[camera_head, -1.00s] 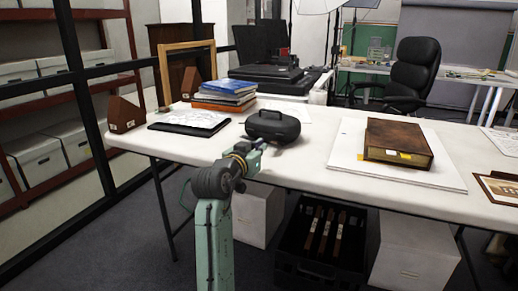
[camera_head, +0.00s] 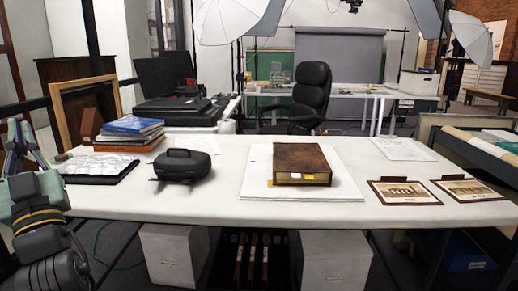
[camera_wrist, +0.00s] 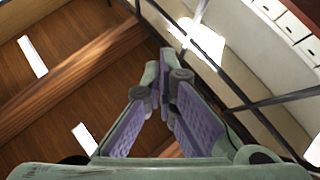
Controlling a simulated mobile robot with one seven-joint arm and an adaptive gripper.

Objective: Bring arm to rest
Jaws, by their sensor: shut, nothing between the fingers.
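My gripper (camera_wrist: 165,72) shows in the wrist view with its two green, purple-padded fingers together at the tips and nothing between them. In the wrist view it points at brown wooden furniture (camera_wrist: 95,70) with white labels. In the head view, part of my arm and gripper (camera_head: 17,145) is at the left edge, raised beside the left end of the white table (camera_head: 220,225). It holds nothing and appears clear of the tabletop. Part of the arm is cut off by the frame edge.
A black case (camera_head: 182,166), a stack of books (camera_head: 132,131) and a large brown book (camera_head: 302,160) on a white board stand on the table. Two framed pictures (camera_head: 404,192) lie at the right. White boxes (camera_head: 335,262) and a black crate are below.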

